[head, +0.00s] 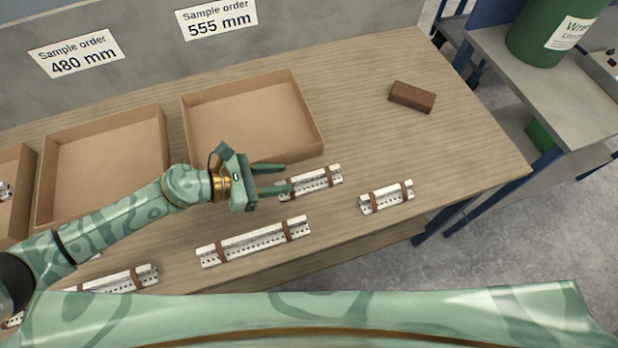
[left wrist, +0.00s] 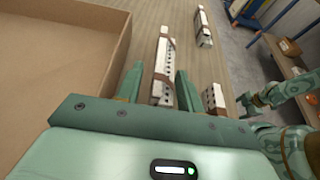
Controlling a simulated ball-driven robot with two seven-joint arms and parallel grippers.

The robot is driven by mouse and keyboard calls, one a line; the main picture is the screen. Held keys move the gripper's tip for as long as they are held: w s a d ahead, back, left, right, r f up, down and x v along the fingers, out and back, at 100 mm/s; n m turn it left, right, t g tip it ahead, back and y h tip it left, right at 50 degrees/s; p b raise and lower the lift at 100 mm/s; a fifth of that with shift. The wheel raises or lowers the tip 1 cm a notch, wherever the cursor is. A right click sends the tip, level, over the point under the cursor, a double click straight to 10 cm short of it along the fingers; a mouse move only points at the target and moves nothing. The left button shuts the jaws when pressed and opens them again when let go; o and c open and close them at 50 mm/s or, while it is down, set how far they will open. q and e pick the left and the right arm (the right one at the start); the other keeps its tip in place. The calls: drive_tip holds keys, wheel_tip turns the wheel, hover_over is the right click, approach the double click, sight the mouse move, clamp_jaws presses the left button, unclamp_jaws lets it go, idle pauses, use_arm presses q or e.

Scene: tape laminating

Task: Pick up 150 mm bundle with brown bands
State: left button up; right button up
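Several pale, perforated bundles with brown bands lie on the wooden table; I see no length marked on them. A short one (head: 318,181) lies just ahead of my left gripper (head: 287,179). The gripper is open and empty, and one finger overlaps that bundle's left end in the head view. In the left wrist view this bundle (left wrist: 163,65) shows between the two open fingers (left wrist: 160,88); I cannot tell whether they touch it. Another short bundle (head: 386,197) lies to the right, and a longer one (head: 254,242) nearer. My right gripper (left wrist: 252,102) shows small in the left wrist view.
Open cardboard boxes (head: 314,130) stand behind my left gripper, under sample order signs for 480 mm (head: 76,54) and 555 mm (head: 216,19). A brown block (head: 412,96) lies at the back right. Another bundle (head: 125,279) is partly hidden at front left. The table's right side is mostly clear.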

sight(303, 177)
use_arm(q)
drive_tip(key=x, duration=0.6)
drive_tip(key=shift+s, duration=0.1)
clamp_jaws()
